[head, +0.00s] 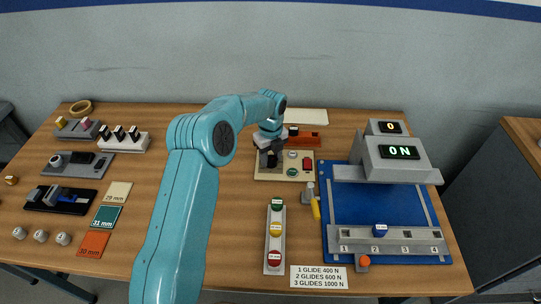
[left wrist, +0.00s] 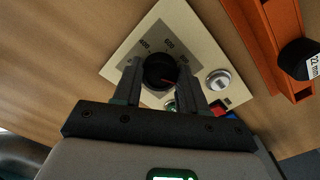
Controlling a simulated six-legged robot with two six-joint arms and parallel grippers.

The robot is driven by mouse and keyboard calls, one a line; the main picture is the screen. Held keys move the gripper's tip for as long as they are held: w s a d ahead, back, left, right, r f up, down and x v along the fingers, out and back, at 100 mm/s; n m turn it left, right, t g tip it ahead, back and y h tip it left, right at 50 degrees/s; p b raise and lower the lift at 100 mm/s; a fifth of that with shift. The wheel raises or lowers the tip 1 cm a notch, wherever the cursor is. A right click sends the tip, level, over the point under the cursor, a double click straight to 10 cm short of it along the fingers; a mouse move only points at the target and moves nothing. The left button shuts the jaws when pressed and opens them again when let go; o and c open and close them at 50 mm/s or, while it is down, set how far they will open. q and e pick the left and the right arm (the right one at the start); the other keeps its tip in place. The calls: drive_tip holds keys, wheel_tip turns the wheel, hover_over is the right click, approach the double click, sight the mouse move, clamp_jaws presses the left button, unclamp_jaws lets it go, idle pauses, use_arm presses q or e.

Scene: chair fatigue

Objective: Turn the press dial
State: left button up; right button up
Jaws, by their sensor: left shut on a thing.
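My right gripper is not in view.
An orange tray (left wrist: 275,45) lies close behind the panel. Bare wood (head: 240,235) shows left of the strip.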

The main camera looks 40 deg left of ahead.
sight(271, 159)
use_arm(q)
drive_tip(key=shift+r+m, duration=0.1)
drive_tip(key=shift+m, duration=0.5)
drive_tip(key=o, duration=1.1)
drive_tip(key=shift+c, duration=0.2)
wheel_tip(271, 159, up, 16)
drive_tip(key=shift+r, duration=0.15)
